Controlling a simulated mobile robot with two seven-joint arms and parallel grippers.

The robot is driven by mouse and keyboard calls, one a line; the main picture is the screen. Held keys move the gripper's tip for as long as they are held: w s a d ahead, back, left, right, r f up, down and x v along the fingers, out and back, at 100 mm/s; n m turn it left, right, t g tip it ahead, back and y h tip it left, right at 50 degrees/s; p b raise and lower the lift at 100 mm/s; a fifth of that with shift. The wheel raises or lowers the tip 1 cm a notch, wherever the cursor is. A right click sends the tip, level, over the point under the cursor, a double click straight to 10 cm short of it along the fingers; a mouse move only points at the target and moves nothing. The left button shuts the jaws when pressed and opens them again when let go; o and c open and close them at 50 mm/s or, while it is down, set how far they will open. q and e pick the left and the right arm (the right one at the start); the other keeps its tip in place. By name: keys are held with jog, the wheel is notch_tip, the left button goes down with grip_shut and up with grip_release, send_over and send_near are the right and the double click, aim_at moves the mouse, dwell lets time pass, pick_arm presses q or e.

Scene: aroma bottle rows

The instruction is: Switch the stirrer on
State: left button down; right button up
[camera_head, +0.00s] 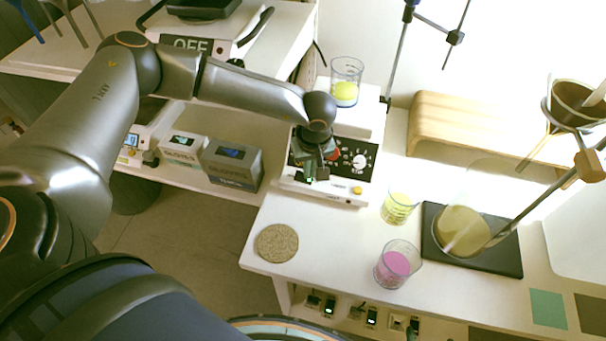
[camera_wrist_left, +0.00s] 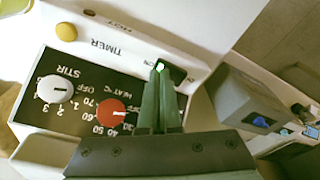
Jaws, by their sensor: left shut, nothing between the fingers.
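The stirrer (camera_head: 318,190) is a white unit with a black front panel, set at the back of the white bench. A beaker of yellow liquid (camera_head: 346,94) stands on its top. In the left wrist view, the panel has a white STIR knob (camera_wrist_left: 55,89) and a red HEAT knob (camera_wrist_left: 111,112). A dark switch (camera_wrist_left: 176,72) with a green glow sits by the panel's end. My left gripper (camera_head: 311,176) is shut and empty, its fingertips at that switch; it also shows in the left wrist view (camera_wrist_left: 160,80). I cannot tell whether they touch.
Beakers of yellow (camera_head: 398,208) and pink liquid (camera_head: 397,264) stand right of the stirrer. A flask (camera_head: 465,230) stands on a dark plate. A cork mat (camera_head: 276,243) lies at the front left. Glove boxes (camera_head: 232,163) stand on the lower shelf at left.

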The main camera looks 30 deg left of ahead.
pick_arm(q)
notch_tip(320, 180, up, 7)
jog(key=p, duration=0.5)
dwell(0.3)
dwell(0.5)
